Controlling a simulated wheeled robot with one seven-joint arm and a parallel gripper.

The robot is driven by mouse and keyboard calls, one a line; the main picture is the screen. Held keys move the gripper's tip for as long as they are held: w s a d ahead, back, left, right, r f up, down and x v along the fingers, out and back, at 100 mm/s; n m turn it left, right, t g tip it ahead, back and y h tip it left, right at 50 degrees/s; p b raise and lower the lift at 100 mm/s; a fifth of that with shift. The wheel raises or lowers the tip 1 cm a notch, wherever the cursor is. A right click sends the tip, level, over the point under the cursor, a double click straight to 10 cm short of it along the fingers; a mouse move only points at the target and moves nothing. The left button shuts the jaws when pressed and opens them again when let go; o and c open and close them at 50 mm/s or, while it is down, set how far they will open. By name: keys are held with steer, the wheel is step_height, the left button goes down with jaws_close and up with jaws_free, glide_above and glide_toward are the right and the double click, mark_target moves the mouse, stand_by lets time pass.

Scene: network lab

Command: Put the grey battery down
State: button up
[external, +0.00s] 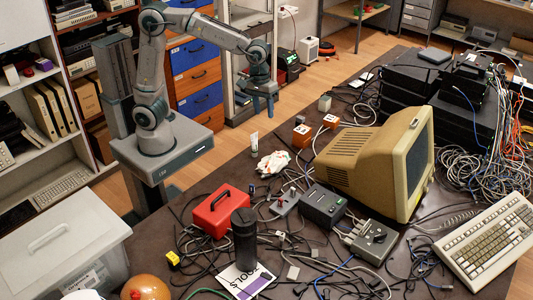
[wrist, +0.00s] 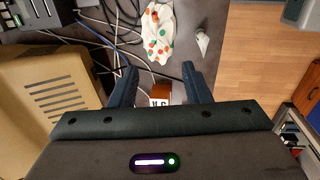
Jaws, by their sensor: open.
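My gripper (external: 263,108) hangs fingers-down above the far left side of the dark table in the external view. Its two blue fingers stand apart in the wrist view (wrist: 159,72), with nothing held between them. A small grey upright block (external: 324,103), which looks like the grey battery, stands on the table to the right of my gripper, apart from it. In the wrist view I cannot make the block out; my gripper's body covers the lower part. An orange block with a white label (wrist: 160,92) shows far below, between the fingers.
Two orange blocks (external: 302,136) stand near the grey block. A beige monitor (external: 350,148), a red box (external: 222,212) and many loose cables crowd the table. Bare table shows around the tube.

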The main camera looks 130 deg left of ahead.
steer(key=s+d+f+m, duration=0.1)
steer(key=s+d+m, duration=0.6)
steer(key=d+m, duration=0.2)
steer(key=s+d+f+m+t, duration=0.1)
steer(key=s+d+m, duration=0.7)
steer(key=d, duration=0.4)
steer(key=shift+d+f+m, duration=0.2)
steer(key=shift+d+m, duration=0.15)
steer(key=shift+m, duration=0.45)
